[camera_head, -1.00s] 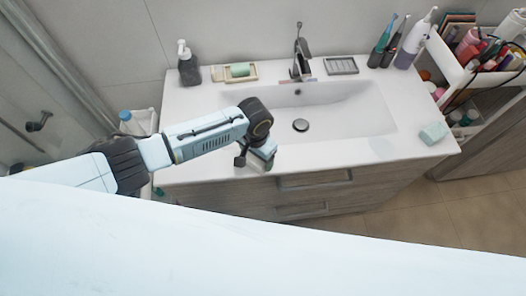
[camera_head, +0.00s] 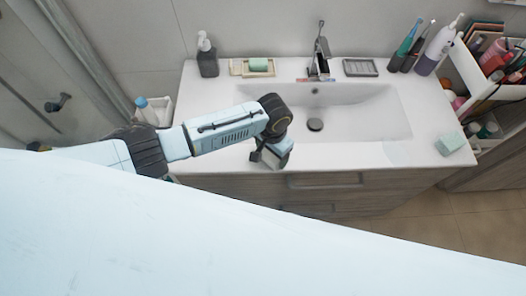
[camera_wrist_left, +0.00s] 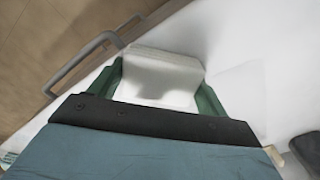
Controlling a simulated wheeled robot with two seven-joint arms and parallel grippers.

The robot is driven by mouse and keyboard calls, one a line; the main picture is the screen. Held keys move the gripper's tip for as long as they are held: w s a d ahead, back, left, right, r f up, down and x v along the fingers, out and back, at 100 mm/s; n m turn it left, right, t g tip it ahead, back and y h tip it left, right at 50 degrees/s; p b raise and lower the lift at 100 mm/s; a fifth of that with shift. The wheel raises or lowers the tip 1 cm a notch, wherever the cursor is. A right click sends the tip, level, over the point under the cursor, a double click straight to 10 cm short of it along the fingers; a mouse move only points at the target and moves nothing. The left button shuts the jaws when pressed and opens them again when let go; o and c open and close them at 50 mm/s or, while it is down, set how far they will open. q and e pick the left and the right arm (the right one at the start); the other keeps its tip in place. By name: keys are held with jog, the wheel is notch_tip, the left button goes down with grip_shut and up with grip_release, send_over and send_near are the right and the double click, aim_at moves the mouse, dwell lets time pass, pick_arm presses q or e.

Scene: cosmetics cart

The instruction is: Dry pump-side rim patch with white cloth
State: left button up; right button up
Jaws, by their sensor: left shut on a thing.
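My left gripper (camera_head: 270,155) is over the front rim of the white sink counter (camera_head: 345,158), left of the drain. In the left wrist view its green fingers stand either side of the folded white cloth (camera_wrist_left: 158,76), and the gripper is shut on it. The cloth is close to the white rim; I cannot tell whether it touches. The dark pump bottle (camera_head: 207,58) with a white top stands at the counter's back left. My arm hides part of the left rim. A faint grey patch (camera_head: 398,152) shows on the right front rim. My right gripper is not in view.
A soap tray (camera_head: 236,68) with a green bar and a faucet (camera_head: 320,60) are at the back. Toothbrushes (camera_head: 405,45) stand at the back right. A pale green block (camera_head: 450,144) lies at the right. A drawer handle (camera_wrist_left: 80,65) is below the front edge.

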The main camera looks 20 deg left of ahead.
pick_arm(q)
jog(key=shift+w+d+f+b, duration=0.1)
jog(key=shift+w+d+b, duration=0.25)
jog(key=shift+d, duration=0.55)
jog(key=shift+w+d+r+b, duration=0.15)
jog(key=shift+d+b, duration=0.25)
jog(key=shift+d, duration=0.45)
jog(key=shift+w+d+f+b, duration=0.15)
jog(key=shift+w+d+b, duration=0.2)
jog(key=shift+d, duration=0.55)
notch_tip(320, 180, up, 3)
jog(key=p, duration=0.3)
jog(key=shift+s, duration=0.1)
jog(key=shift+r, duration=2.05)
